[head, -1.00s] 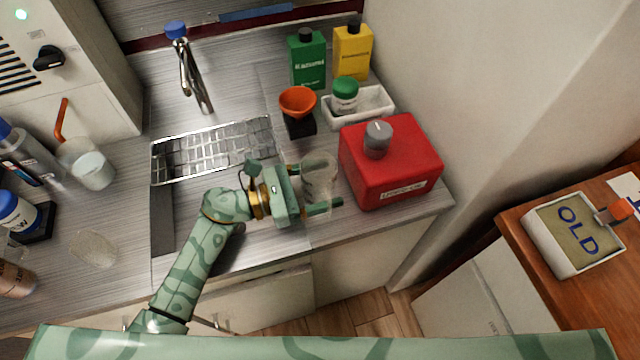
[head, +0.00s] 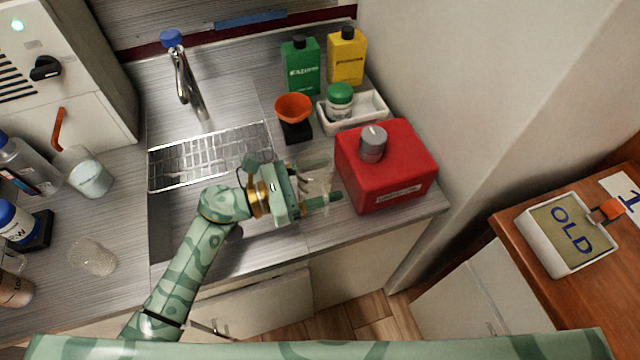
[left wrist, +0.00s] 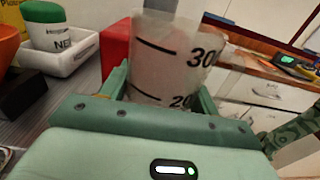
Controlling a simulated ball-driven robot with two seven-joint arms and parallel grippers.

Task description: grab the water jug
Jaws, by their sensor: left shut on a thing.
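The water jug is a clear vessel (head: 318,178) on the counter's right part, beside the red canister. In the left wrist view the jug (left wrist: 165,65) shows black marks reading 30 and 20 and stands between the fingers. My left gripper (head: 318,182) is shut on the jug, one finger on each side. The jug's lower part is hidden behind the gripper body in the left wrist view. I cannot tell whether its base touches the counter. My right gripper is not in view.
A red canister (head: 390,175) stands close right of the jug. An orange funnel (head: 293,107), a white tray (head: 372,112), and green (head: 300,70) and yellow (head: 346,58) bottles are behind. The sink grid (head: 205,155) lies left. More vessels stand at far left.

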